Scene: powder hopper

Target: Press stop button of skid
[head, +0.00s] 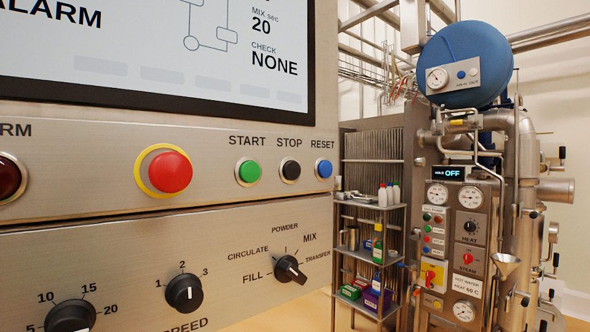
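The black stop button (290,170) sits on the steel skid panel (110,165), under the printed word STOP. The green start button (248,171) is just left of it and the blue reset button (323,168) just right of it. A large red mushroom button (170,172) with a yellow ring is further left. Neither of my grippers shows in the head view, and nothing covers the stop button.
A display (170,50) above the buttons reads ALARM and NONE. Below are a mode knob (291,269) and a speed knob (184,293). At right stand a shelf rack (368,205) with bottles and a second machine (462,230) reading OFF.

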